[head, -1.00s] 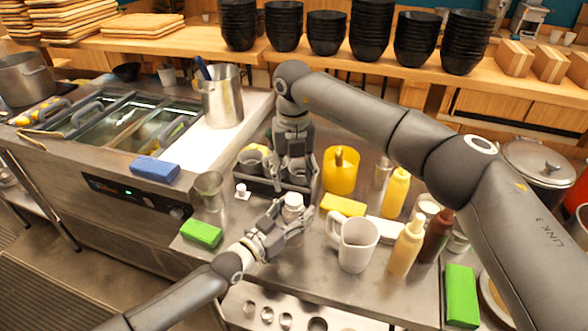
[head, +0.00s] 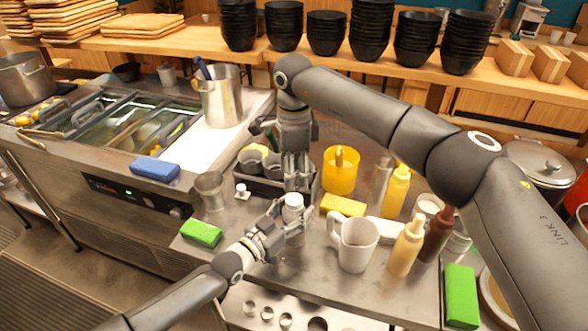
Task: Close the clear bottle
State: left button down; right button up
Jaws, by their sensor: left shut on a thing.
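My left gripper (head: 286,221) is shut on a bottle with a white top (head: 293,203), which stands upright on the metal counter. The fingers and the top hide most of the bottle's body, so I cannot tell how clear it is. My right gripper (head: 297,184) points down, its fingertips at or just behind the white top. I cannot tell whether they touch it, or whether the fingers are open or shut. A small white cap-like piece (head: 242,191) sits on the counter to the left of the bottle.
A white mug (head: 358,244) stands close right of the bottle, with a yellow block (head: 342,205) behind it. A dark caddy (head: 262,186) with metal cups is behind the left gripper. A metal cup (head: 210,190) and green sponge (head: 202,234) are at left. Sauce bottles (head: 406,246) stand at right.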

aim_at(294, 199)
jog(key=n, duration=0.3)
jog(key=shift+r+n, duration=0.15)
jog(key=shift+n, duration=0.25)
jog(key=shift+f, duration=4.05)
